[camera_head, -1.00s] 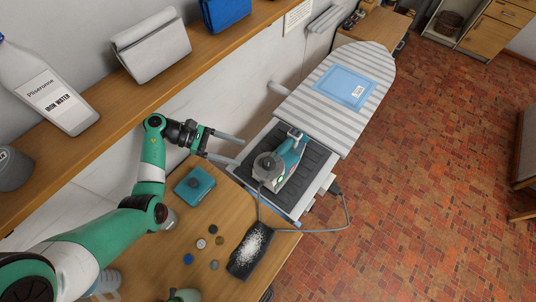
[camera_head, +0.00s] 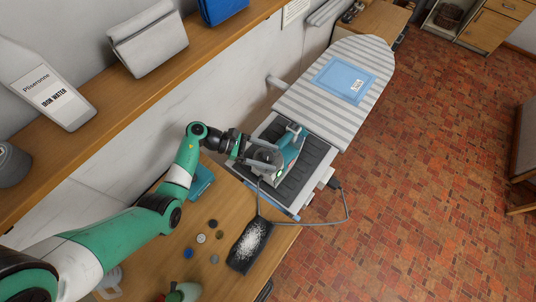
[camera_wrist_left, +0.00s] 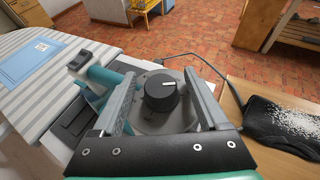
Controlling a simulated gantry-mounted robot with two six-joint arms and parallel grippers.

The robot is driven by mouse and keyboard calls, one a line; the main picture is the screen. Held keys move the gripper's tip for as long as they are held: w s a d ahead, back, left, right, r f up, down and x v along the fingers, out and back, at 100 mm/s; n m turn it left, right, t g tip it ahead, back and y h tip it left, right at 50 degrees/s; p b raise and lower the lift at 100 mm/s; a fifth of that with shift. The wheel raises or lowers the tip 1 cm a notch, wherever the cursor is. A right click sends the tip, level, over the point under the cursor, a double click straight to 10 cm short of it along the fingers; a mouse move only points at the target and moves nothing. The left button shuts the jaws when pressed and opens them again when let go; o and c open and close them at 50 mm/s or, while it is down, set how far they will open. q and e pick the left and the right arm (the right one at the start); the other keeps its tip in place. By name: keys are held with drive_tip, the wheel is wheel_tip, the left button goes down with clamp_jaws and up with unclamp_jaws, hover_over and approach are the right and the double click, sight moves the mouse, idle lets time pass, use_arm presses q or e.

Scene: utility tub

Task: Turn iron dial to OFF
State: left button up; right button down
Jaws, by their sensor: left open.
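The iron (camera_head: 290,152) is teal and grey and rests on the dark ribbed rest (camera_head: 302,177) at the near end of the ironing board. Its round black dial (camera_wrist_left: 160,91), with a pale mark on top, shows in the left wrist view. My left gripper (camera_head: 270,157) is at the iron's heel; in the left wrist view its open fingers (camera_wrist_left: 158,88) stand on either side of the dial, with gaps showing between them and it. The gripper partly covers the dial end in the head view. My right gripper is in neither view.
A striped ironing board (camera_head: 340,110) bears a blue folded cloth (camera_head: 345,80). The iron's cord (camera_head: 322,224) loops at right. The wooden table (camera_head: 225,262) holds a dark tray of white grains (camera_head: 249,243), several small discs and a teal box (camera_head: 201,181). A shelf (camera_head: 130,105) runs along the wall.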

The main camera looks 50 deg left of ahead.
use_arm(q)
drive_tip(key=shift+c, duration=0.4)
clamp_jaws()
